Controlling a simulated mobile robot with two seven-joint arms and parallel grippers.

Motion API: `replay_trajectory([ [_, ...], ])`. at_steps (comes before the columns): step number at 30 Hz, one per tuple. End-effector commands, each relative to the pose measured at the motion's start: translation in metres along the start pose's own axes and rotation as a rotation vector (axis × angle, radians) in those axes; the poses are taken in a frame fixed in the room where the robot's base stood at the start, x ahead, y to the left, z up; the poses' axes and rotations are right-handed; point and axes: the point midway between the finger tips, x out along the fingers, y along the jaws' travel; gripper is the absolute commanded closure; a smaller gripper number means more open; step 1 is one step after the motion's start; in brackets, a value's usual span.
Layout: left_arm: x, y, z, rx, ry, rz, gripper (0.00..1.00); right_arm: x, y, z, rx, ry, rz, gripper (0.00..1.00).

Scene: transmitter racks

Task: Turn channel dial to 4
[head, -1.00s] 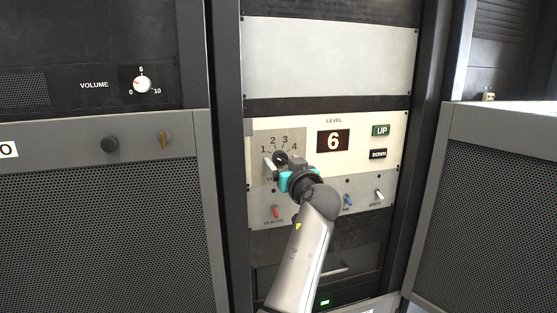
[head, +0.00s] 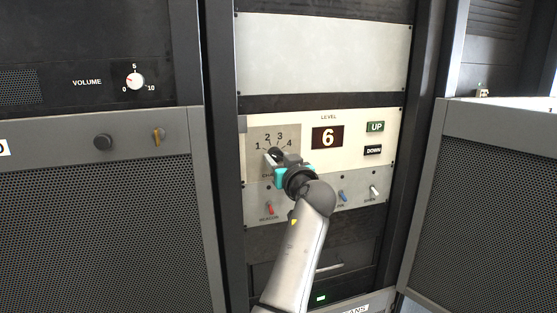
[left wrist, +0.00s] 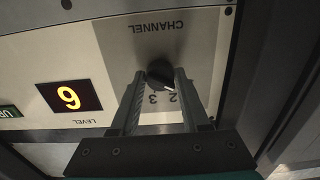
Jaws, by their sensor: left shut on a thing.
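The black channel dial (head: 274,153) is on the grey plate (head: 291,133) marked 1 to 4, at the left of the cream panel. My left gripper (head: 277,158) is at the dial and covers part of it. In the left wrist view, upside down, the dial (left wrist: 160,76) sits between the two fingers of my left gripper (left wrist: 160,80), which is shut on it. The dial's white mark points near the 2. The 2 and 3 show between the fingers; the 1 and 4 are hidden there. My right gripper is in neither view.
The level display (head: 328,137) reads 6, with UP (head: 376,127) and DOWN (head: 373,150) buttons at its right. Toggle switches, including a red one (head: 269,209), line the strip below. A volume knob (head: 135,81) is on the left rack.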

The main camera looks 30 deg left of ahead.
Motion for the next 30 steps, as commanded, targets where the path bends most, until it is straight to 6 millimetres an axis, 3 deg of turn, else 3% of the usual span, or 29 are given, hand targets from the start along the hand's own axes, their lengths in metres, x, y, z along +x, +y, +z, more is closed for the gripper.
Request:
replay_trajectory([
  [14,0.000,0.000,-0.002,0.089,0.001,0.000,1.00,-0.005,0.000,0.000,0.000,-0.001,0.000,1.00],
  [30,0.000,-0.001,-0.004,0.558,0.003,-0.001,1.00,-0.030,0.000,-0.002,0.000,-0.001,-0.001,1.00],
])
